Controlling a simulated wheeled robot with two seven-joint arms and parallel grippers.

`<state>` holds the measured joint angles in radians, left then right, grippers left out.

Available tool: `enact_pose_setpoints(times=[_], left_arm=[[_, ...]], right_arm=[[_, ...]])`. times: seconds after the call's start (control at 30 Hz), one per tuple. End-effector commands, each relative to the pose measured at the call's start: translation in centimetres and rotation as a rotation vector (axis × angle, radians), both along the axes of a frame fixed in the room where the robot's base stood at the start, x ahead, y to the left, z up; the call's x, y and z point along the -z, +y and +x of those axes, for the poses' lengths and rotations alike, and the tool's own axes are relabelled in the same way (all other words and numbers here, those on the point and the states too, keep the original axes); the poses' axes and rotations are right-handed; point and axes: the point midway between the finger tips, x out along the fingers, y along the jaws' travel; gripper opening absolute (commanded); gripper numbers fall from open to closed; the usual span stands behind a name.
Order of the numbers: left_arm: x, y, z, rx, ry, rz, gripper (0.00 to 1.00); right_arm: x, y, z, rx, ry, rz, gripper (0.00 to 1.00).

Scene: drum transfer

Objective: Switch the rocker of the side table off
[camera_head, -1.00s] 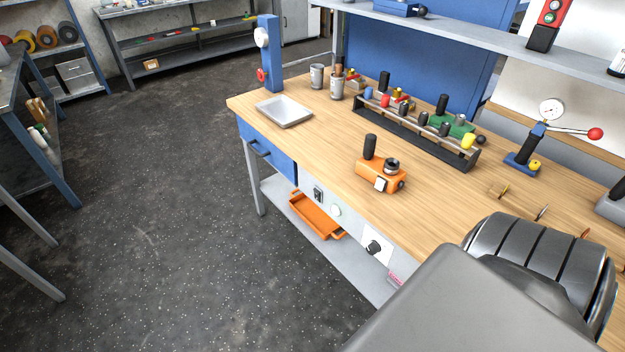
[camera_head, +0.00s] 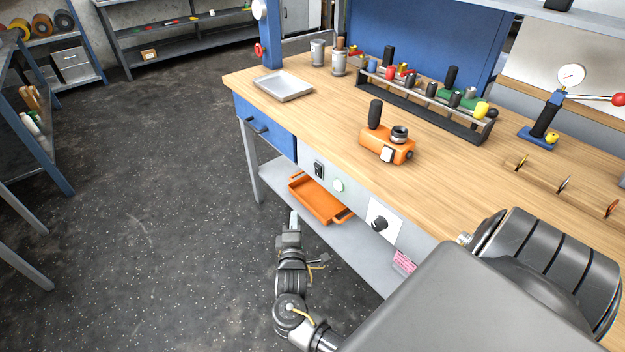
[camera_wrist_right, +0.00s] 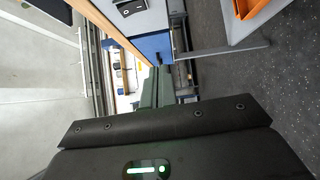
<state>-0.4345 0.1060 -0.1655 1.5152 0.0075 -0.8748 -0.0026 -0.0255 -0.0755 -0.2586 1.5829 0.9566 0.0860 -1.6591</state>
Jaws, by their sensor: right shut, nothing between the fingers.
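In the right wrist view the rocker (camera_wrist_right: 129,8) shows at the top edge, partly cut off. Which way it is tipped is too small to tell. My right gripper (camera_head: 294,217) points up in front of the table, below the rocker and a little to its left, apart from it. It is shut and empty; its fingers (camera_wrist_right: 154,88) also show in the right wrist view. My left gripper is not in view.
An orange tray (camera_head: 318,203) lies on the lower shelf (camera_head: 345,240), close to my right gripper.

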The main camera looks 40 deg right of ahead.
Motion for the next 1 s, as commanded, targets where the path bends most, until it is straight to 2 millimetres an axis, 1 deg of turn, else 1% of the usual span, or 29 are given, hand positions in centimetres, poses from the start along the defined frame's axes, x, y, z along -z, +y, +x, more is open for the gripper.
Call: enact_pose_setpoints(times=[0.03, 0.1, 0.2, 0.57, 0.67, 0.77, 0.87, 1.0], left_arm=[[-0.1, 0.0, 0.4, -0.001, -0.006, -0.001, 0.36], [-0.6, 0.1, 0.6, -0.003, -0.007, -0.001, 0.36], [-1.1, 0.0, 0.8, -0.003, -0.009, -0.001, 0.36], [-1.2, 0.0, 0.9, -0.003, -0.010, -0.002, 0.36], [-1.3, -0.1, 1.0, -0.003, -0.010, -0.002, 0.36], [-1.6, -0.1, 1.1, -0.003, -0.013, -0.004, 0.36], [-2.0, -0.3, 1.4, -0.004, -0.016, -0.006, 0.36], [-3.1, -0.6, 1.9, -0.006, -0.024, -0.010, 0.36]], right_arm=[[-1.2, -0.4, -0.1, 0.035, -0.013, -0.031, 0.00], [-2.7, -0.8, -0.4, 0.076, -0.016, -0.070, 0.00], [-3.7, -1.1, -0.6, 0.103, -0.014, -0.093, 0.00], [-3.8, -1.3, -0.5, 0.105, -0.012, -0.097, 0.00], [-3.9, -1.8, 0.0, 0.104, -0.013, -0.097, 0.00], [-4.0, -2.8, 0.9, 0.104, -0.013, -0.098, 0.00], [-4.2, -4.2, 2.3, 0.105, -0.014, -0.098, 0.00], [-4.4, -6.4, 4.4, 0.105, -0.013, -0.099, 0.00]])
